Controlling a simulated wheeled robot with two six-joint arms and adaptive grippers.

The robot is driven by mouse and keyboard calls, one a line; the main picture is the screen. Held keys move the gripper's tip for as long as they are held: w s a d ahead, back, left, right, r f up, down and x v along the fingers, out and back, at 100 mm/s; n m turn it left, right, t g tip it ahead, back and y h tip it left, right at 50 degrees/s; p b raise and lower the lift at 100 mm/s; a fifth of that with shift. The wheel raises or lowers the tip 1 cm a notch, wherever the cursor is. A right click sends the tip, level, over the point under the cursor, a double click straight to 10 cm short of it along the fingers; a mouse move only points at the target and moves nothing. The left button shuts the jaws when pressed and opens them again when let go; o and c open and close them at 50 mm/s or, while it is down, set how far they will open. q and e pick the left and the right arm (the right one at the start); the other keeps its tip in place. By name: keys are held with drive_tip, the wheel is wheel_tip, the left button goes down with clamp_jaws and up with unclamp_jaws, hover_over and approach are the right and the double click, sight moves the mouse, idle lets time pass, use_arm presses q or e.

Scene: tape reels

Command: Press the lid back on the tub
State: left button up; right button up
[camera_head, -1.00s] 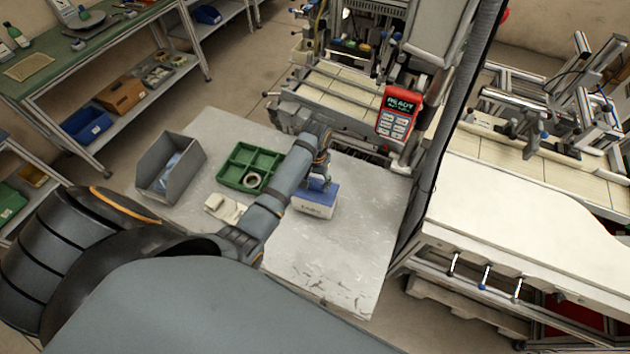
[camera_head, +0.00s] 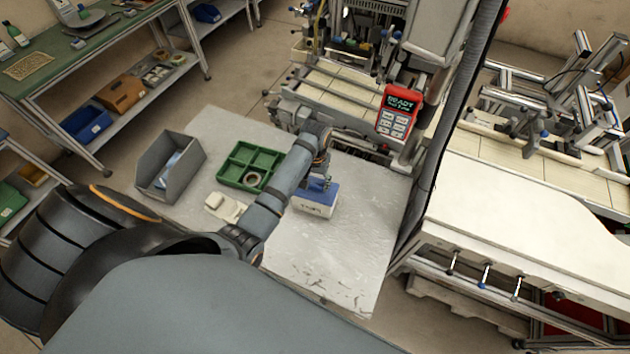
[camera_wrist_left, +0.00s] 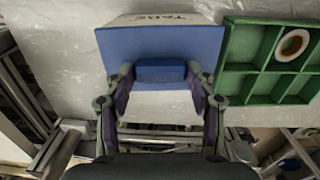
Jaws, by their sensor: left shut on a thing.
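The tub (camera_head: 314,208) is a white box with dark lettering on its side, standing on the grey table right of the green tray. Its blue lid (camera_head: 328,195) lies over its top; the left wrist view shows the lid (camera_wrist_left: 160,42) from above, with a raised blue grip block (camera_wrist_left: 160,70). My left gripper (camera_head: 318,183) is over the tub, its fingers shut on the block from both sides. The fingers hide part of the lid in the head view. I cannot tell whether the lid sits fully down. My right gripper is not in view.
A green divided tray (camera_head: 226,178) with a tape reel (camera_head: 251,179) in one compartment stands close by. A grey bin (camera_head: 150,180) and a pale object (camera_head: 222,207) lie further left. The table's (camera_head: 340,265) front right part is clear. A red handheld panel (camera_head: 397,111) is behind.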

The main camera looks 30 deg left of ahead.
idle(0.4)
use_arm(q)
drive_tip(key=o, duration=1.2)
drive_tip(key=o, duration=0.4)
drive_tip(key=shift+r, duration=3.45)
